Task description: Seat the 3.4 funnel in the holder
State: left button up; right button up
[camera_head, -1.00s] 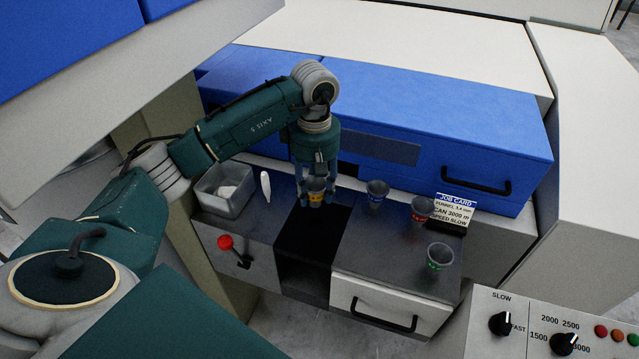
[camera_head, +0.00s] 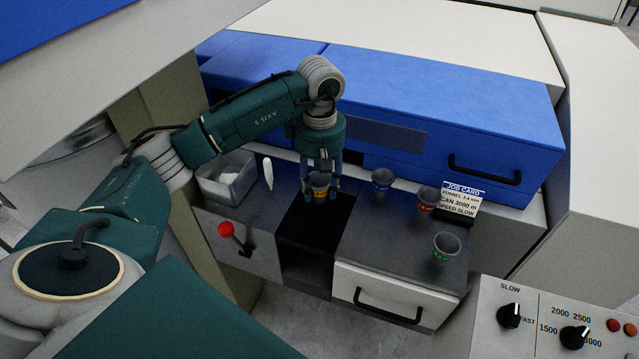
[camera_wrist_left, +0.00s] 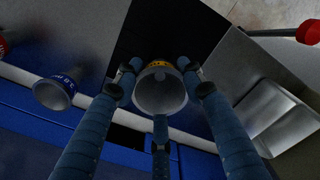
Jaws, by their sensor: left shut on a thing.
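My left gripper (camera_head: 320,192) is shut on a small grey funnel with a yellow band (camera_head: 320,181), held upright over the black middle strip (camera_head: 325,222) of the bench. In the left wrist view the yellow-banded funnel (camera_wrist_left: 160,92) sits between the blue fingers, its wide mouth towards the camera. I cannot read its size. I cannot make out the holder; the gripper and funnel cover part of the black strip. Other funnels stand to the right: blue-banded (camera_head: 382,180), red-banded (camera_head: 427,198) and green-banded (camera_head: 446,246). My right gripper is out of view.
A job card (camera_head: 462,198) reads funnel 3.4 mm. A grey bin (camera_head: 236,187) and a white upright piece (camera_head: 268,173) stand left of the gripper. A red-knobbed lever (camera_head: 226,229) is at the front left. The blue cover (camera_head: 450,120) rises behind the bench.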

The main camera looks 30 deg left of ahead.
aim_at(320, 203)
pick_arm(q)
jog(key=shift+f+b, duration=0.4)
jog(key=shift+f, duration=0.25)
jog(key=shift+f+b, duration=0.65)
jog(key=shift+f, duration=0.1)
jog(key=shift+f+b, duration=1.55)
jog(key=shift+f, duration=0.3)
jog(key=o, duration=1.3)
jog(key=shift+o, duration=0.2)
notch_tip(320, 203, up, 12)
